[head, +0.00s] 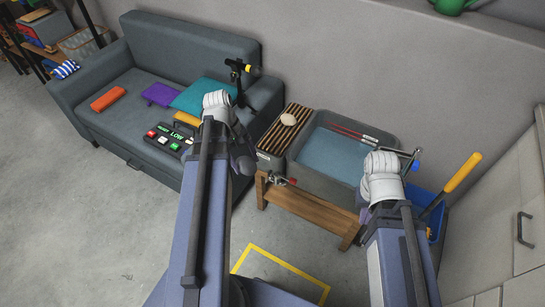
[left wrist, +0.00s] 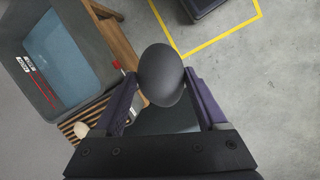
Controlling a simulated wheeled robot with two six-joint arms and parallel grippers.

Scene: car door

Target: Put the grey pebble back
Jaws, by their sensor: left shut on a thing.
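The grey pebble (left wrist: 161,75) is a smooth, dark oval. My left gripper (left wrist: 158,98) is shut on it, with one finger on each side, in the left wrist view. In the head view the left gripper (head: 243,150) hangs at the end of its arm, between the sofa and the low wooden bench, and the arm hides part of it. The pebble is held in the air above the floor. My right gripper (head: 366,212) is mostly hidden behind its own wrist, near the right end of the bench, and its fingers cannot be made out.
A grey tub with a blue inside (head: 335,155) and red sticks sits on the bench (head: 305,203). A slatted wooden rack (head: 272,138) beside it bears a pale stone (head: 288,119). The sofa (head: 115,85) holds coloured items and a control box (head: 168,139). A yellow outline (head: 281,262) marks the floor.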

